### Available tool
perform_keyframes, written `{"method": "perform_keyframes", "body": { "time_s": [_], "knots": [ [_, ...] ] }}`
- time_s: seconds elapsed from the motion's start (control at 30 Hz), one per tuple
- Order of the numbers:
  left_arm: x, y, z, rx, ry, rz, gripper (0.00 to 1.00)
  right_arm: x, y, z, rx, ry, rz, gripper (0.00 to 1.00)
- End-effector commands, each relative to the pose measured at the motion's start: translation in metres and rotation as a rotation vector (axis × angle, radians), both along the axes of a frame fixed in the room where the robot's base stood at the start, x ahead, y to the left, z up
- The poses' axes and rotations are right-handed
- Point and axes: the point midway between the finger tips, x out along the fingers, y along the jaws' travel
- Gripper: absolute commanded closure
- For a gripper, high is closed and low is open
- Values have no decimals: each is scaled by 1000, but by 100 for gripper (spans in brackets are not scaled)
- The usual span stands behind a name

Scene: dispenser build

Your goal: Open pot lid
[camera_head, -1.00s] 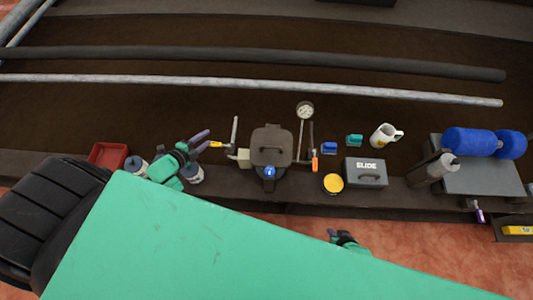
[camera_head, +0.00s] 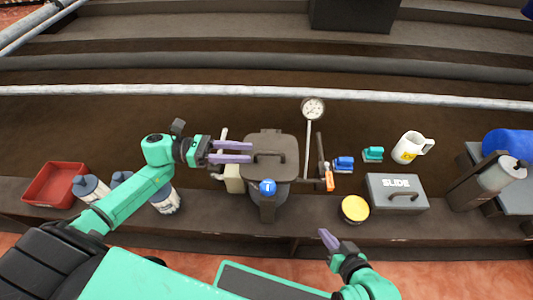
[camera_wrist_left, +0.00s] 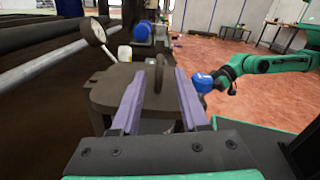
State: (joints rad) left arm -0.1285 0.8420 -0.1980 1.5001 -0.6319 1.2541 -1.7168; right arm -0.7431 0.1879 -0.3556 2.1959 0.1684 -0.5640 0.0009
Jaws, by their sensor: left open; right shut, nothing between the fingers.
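A dark brown pot (camera_head: 281,194) stands near the middle of the bench in the head view. In the left wrist view the handle (camera_wrist_left: 158,75) stands upright beyond and between the open fingers (camera_wrist_left: 155,90). It does not appear gripped. My right gripper (camera_head: 328,240) is shut and empty in front of the bench.
A dial gauge (camera_head: 313,107) on a thin stem and an orange-handled tool (camera_head: 329,180) stand right of the pot. A yellow-lidded tin (camera_head: 355,208) and a grey SLIDE box (camera_head: 398,193) lie further right.

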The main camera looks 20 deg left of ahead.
Motion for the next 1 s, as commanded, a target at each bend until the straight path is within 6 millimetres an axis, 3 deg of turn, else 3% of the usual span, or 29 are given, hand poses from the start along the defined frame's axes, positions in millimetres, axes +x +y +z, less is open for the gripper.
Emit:
{"method": "perform_keyframes", "body": {
  "time_s": [0.1, 0.23, 0.57, 0.6, 0.7, 1.0],
  "knots": [
    [8, -30, 1, -3, -4, -1, 55, 0, 2, -2, 11, -11, -1, 100],
    [14, -54, 0, -3, -2, 1, 55, 0, 4, -2, 21, -24, -3, 100],
    [17, -65, 0, -1, 2, 2, 55, 1, 6, -2, 27, -33, -4, 100],
    [17, -65, 0, -1, 2, 2, 59, 1, 6, -2, 27, -33, -4, 100],
    [17, -64, 0, -2, 2, 2, 97, 1, 6, -2, 27, -32, -4, 100],
    [17, -64, -1, -2, 3, 1, 100, 0, 5, -3, 25, -30, -4, 100]
  ]
}}
